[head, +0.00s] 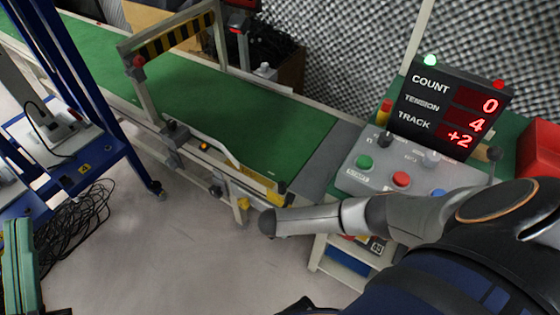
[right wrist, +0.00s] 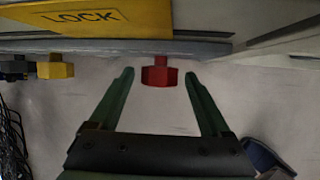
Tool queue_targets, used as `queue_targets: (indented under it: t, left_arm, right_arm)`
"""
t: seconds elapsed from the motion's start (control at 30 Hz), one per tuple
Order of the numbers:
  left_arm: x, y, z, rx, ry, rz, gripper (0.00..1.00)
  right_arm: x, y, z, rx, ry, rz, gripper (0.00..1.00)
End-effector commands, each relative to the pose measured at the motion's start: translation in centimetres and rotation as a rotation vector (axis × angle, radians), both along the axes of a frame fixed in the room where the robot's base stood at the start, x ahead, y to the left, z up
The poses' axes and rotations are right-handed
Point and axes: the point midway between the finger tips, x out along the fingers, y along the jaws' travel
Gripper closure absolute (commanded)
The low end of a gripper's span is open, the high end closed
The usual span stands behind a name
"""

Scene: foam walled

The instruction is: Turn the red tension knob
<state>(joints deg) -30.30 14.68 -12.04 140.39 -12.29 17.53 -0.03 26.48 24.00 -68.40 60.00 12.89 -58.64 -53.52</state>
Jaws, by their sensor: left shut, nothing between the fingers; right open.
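The red tension knob (right wrist: 159,76) sticks out below a grey edge in the right wrist view. My right gripper (right wrist: 158,78) is open, its two green fingers on either side of the knob with a gap at each side. It is not touching the knob as far as I can see. In the head view my right arm reaches leftward beside the conveyor's end, and neither its fingers nor the red knob can be made out. My left gripper (head: 17,228) is at the lower left edge, shut and empty, away from the conveyor.
The display (head: 450,108) reads COUNT 0, TENSION 4, TRACK +2. A control panel (head: 385,172) lies below it. The green conveyor (head: 200,110) spans the back. Black cables (head: 80,220) lie on the floor.

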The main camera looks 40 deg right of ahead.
Motion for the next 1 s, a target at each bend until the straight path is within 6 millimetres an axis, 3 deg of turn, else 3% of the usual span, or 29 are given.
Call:
queue_targets:
  t: [0.07, 0.77, 1.0]
  left_arm:
    - [0.01, 0.0, 0.01, 0.0, 0.0, 0.0, 1.0]
    - [0.02, -0.01, -0.02, -0.001, 0.001, 0.0, 1.0]
    - [-0.01, -0.01, -0.05, 0.0, -0.001, -0.001, 1.0]
  right_arm:
    - [0.01, 0.02, 0.02, 0.0, 0.0, 0.0, 0.21]
    - [-0.04, 0.0, 0.0, 0.0, 0.001, 0.0, 1.0]
    - [-0.01, 0.0, -0.02, -0.006, 0.014, -0.001, 1.0]
